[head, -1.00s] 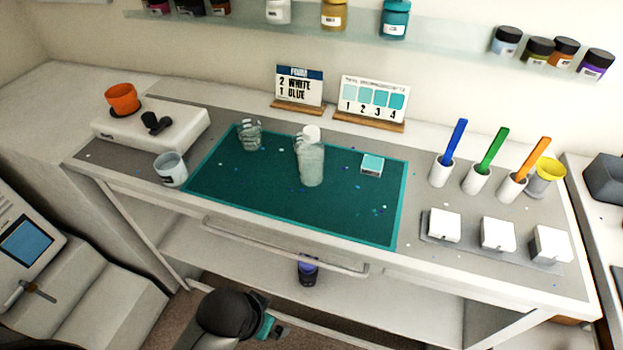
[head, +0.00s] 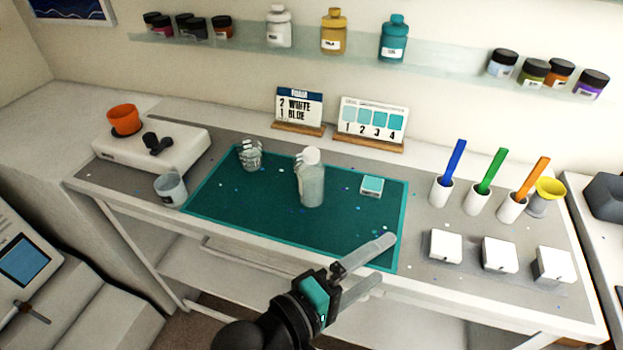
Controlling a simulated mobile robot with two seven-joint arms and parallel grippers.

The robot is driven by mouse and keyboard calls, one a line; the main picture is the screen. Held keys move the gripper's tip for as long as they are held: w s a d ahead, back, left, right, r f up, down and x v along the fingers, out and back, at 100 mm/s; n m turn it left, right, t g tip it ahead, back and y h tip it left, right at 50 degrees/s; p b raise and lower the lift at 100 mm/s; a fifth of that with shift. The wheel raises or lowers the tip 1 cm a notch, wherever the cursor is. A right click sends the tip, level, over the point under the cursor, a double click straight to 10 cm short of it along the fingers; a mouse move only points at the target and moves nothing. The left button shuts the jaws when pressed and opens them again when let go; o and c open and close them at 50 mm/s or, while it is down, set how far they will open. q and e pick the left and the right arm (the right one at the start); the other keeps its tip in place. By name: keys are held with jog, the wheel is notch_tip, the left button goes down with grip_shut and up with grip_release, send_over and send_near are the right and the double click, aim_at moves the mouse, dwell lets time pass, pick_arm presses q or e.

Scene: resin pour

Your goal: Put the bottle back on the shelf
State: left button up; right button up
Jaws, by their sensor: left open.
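A pale, see-through bottle (head: 312,187) with a white cap stands upright on the teal mat (head: 240,199). A clear shape shows at its left side; I cannot tell what it is. The wall shelf (head: 362,47) runs along the back and carries a white bottle (head: 278,28), a yellow bottle (head: 333,33) and a teal bottle (head: 394,40). My left gripper (head: 386,258) is open and empty at the mat's front right corner, pointing right, apart from the bottle. My right gripper is out of view.
A clear cup (head: 250,156) stands on the mat's left, a small teal-topped box (head: 372,187) on its right. A grey cup (head: 170,190) is left of the mat. Two cards, white holders with coloured sticks (head: 442,190) and white blocks (head: 500,256) occupy the bench.

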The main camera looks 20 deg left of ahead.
pick_arm(q)
jog(key=w+a+r+n+t+y, duration=0.3)
jog(key=a+n+t, duration=0.15)
jog(key=n, duration=0.65)
jog(key=n+y, duration=0.9)
jog(key=n, duration=0.6)
send_near(309, 185)
jog(key=w+p, duration=0.1)
jog(key=w, duration=0.6)
jog(key=shift+w, duration=0.15)
jog(key=shift+w+a+f, duration=0.1)
jog(key=shift+w+a, duration=0.1)
jog(key=shift+w, duration=0.65)
jog(key=shift+w+a, duration=0.25)
jog(key=shift+w, duration=0.65)
jog(key=shift+w+a+f, duration=0.1)
jog(key=shift+w+a, duration=0.1)
jog(key=shift+w, duration=0.65)
jog(key=shift+r, duration=0.1)
grip_shut()
